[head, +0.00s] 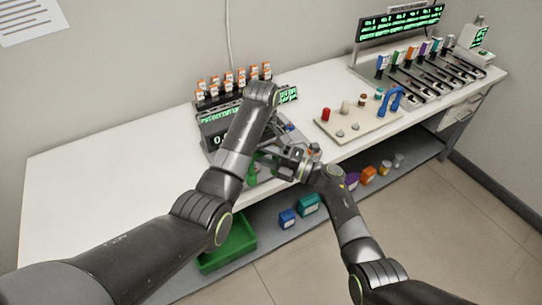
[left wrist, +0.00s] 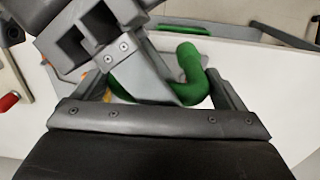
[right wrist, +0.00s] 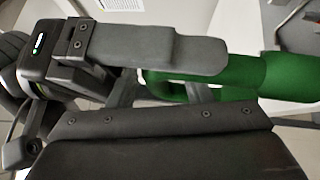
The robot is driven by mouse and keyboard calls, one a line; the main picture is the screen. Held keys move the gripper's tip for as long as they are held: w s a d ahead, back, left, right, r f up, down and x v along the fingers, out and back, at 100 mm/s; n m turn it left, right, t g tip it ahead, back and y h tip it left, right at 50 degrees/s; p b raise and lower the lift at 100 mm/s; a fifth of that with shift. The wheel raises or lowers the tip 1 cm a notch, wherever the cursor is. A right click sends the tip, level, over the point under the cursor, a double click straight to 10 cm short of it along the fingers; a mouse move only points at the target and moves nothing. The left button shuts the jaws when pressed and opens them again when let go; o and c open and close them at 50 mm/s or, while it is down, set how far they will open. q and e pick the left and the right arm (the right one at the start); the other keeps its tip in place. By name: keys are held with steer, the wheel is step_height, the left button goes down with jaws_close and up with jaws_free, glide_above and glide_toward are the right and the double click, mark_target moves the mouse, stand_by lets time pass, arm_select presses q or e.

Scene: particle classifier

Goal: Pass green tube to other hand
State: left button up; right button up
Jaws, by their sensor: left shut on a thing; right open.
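The green tube (head: 252,172) is a curved, U-like piece, held in the air in front of the table, partly hidden by my arms. My left gripper (head: 277,143) is shut on it; in the left wrist view the tube (left wrist: 197,75) bends up between the fingers. My right gripper (head: 300,165) is open, close beside the left one. In the right wrist view the tube (right wrist: 228,78) runs across in front of the right gripper, and a grey finger covers part of it. I cannot tell whether the right fingers touch the tube.
Behind the grippers stands a rack of orange-capped vials (head: 233,82) on the white table (head: 90,165). A green bin (head: 228,247) and small coloured boxes lie on the shelf below.

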steer(key=shift+c, duration=0.4)
jaws_close()
arm_select(q)
steer(key=o, duration=0.7)
